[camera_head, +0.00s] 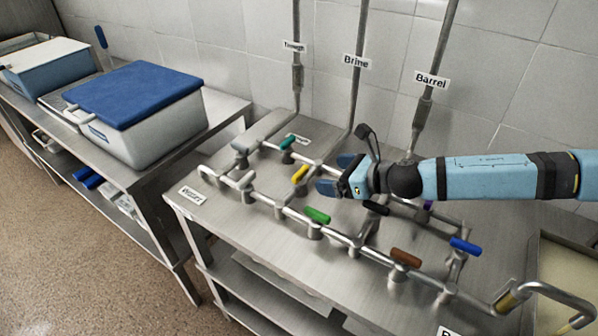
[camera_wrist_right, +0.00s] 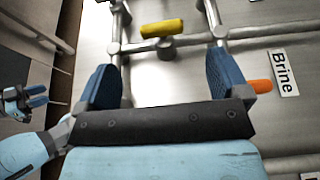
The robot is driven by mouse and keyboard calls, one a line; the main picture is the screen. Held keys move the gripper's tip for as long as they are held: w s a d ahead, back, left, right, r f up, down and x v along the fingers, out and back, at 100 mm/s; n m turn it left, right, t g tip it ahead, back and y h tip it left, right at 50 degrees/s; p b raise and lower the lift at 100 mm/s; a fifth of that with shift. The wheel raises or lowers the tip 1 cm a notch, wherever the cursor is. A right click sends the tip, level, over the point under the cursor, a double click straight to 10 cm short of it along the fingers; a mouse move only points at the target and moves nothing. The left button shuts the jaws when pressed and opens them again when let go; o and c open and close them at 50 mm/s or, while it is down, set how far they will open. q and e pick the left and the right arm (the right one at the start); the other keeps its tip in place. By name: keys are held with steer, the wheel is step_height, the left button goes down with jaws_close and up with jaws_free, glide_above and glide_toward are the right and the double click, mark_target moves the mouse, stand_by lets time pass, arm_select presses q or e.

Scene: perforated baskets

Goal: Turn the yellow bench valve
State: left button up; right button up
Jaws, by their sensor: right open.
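The yellow valve handle (camera_head: 300,173) sits on the steel pipework on the bench, just left of my right gripper (camera_head: 340,175) in the head view. In the right wrist view the yellow handle (camera_wrist_right: 162,28) lies crosswise beyond the fingertips, in line with the gap between them. My right gripper (camera_wrist_right: 162,62) is open, with its blue fingers apart and nothing between them; the fingers are not touching the yellow handle. My left gripper (camera_wrist_right: 36,96) shows small at the left edge of the right wrist view; its opening is unclear. It is outside the head view.
Other handles stand close by: green (camera_head: 317,215), teal (camera_head: 287,142), black (camera_head: 376,208), brown (camera_head: 405,258) and blue (camera_head: 465,246). An orange handle (camera_wrist_right: 260,86) is beside the right finger. Vertical pipes rise behind, including the Brine pipe (camera_head: 358,80). A blue-lidded tub (camera_head: 150,130) stands left.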

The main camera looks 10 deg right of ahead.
mark_target(302, 172)
steer(key=x, duration=1)
steer(key=shift+w+f+b, duration=0.1)
steer(key=shift+b, duration=0.3)
steer(key=c, duration=0.9)
